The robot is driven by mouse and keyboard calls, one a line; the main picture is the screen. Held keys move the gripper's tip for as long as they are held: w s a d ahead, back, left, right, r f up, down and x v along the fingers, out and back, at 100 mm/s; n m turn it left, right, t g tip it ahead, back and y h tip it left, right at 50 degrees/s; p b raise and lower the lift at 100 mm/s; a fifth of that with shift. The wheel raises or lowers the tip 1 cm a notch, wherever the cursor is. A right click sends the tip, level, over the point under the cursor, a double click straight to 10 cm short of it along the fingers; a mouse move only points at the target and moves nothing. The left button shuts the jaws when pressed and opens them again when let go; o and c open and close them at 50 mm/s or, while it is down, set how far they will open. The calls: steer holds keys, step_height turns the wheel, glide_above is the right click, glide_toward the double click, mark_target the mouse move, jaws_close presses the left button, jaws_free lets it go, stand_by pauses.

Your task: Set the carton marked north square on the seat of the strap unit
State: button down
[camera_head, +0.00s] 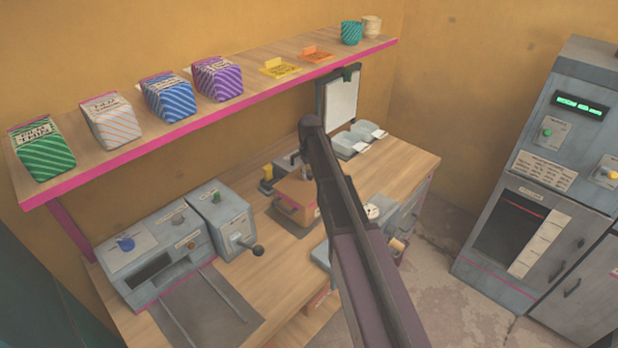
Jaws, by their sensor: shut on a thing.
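My dark arm (345,215) rises from the bottom edge and crosses the middle of the picture. I cannot make out my gripper or anything in it, as the arm hides what lies behind it. Striped cartons stand on the shelf: green (45,158), white (112,125), blue (168,100) and purple (218,80). Their print is too small to read, so I cannot tell which is marked north. A brown box-shaped thing (296,190) with a dark handle is on the bench, partly behind my arm. I cannot tell which unit is the strap unit.
The shelf (110,168) has a pink front edge, a yellow card (281,69), an orange card (316,56) and two cups at its far end. Grey machines (150,255) stand on the bench at left. A tall grey cabinet (560,150) stands at right.

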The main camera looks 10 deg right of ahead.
steer(key=shift+f, duration=0.15)
steer(key=shift+c, duration=1.4)
jaws_free()
step_height(320, 180, up, 12)
steer(key=p, duration=1.2)
steer(key=s+m, duration=0.2)
steer(key=s, duration=2.7)
steer(key=shift+a+m, duration=0.15)
steer(key=shift+m, duration=0.15)
